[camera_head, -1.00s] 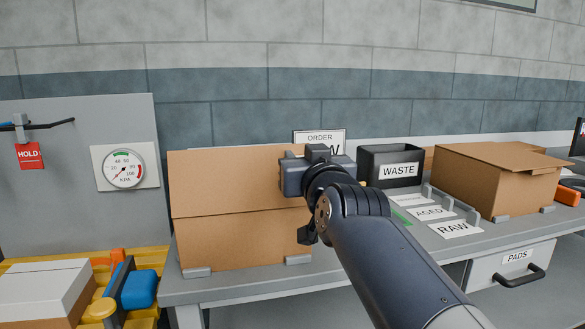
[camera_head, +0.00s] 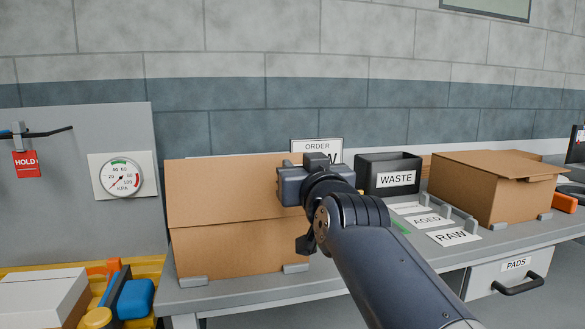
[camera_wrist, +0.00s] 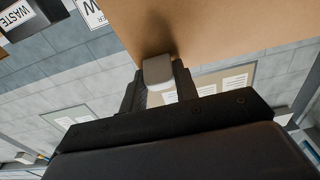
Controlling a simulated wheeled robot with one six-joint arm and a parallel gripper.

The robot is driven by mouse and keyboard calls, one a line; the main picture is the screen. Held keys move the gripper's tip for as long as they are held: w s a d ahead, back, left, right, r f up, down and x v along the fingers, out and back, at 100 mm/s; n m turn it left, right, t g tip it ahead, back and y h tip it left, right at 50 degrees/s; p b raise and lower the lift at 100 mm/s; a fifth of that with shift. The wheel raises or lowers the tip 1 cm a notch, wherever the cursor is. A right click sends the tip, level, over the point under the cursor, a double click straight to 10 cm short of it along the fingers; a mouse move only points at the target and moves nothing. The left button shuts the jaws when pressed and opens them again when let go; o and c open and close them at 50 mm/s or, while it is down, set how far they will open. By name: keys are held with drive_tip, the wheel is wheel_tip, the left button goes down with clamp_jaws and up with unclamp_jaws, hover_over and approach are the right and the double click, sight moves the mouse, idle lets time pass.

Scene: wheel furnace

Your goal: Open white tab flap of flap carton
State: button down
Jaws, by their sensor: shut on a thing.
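The flap carton (camera_head: 235,250) is a brown box on the left part of the bench. Its broad flap (camera_head: 225,190) stands up across the upper front, and a crease line runs below it. My gripper (camera_head: 300,186) is at the flap's right end, with my arm coming in from the lower right. In the wrist view, my gripper (camera_wrist: 158,85) has its fingers on either side of the pale white tab (camera_wrist: 158,70), shut on it. The tab sits at the edge of the brown flap (camera_wrist: 220,25). My arm hides the carton's right side in the head view.
Labelled RAW and AGED slots lie between. A pressure gauge (camera_head: 122,178) is on the left panel. A PADS drawer (camera_head: 515,272) is under the bench.

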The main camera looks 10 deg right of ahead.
drive_tip(key=shift+f, duration=0.3)
drive_tip(key=c, duration=1.5)
unclamp_jaws()
drive_tip(key=shift+c, duration=0.2)
drive_tip(key=o, duration=0.5)
drive_tip(key=shift+r, duration=0.15)
drive_tip(key=shift+c, duration=0.2)
